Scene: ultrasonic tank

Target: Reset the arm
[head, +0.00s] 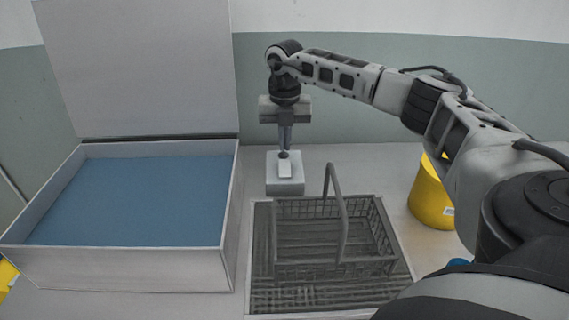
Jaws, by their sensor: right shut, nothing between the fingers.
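My right arm comes in from the right and reaches across to the back middle of the table. Its gripper (285,150) points down and is shut with nothing in it. The fingertips are just at or above the top of a small light grey box (285,188) with a white raised piece (285,171) on it. I cannot tell whether they touch it. My left gripper is not in view.
A white tank (120,270) with blue inside stands at the left, its lid (140,70) raised. A grey wire basket (370,268), handle up, sits empty on a ribbed tray (262,300) in front. A yellow container (428,195) stands at right, partly behind my arm.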

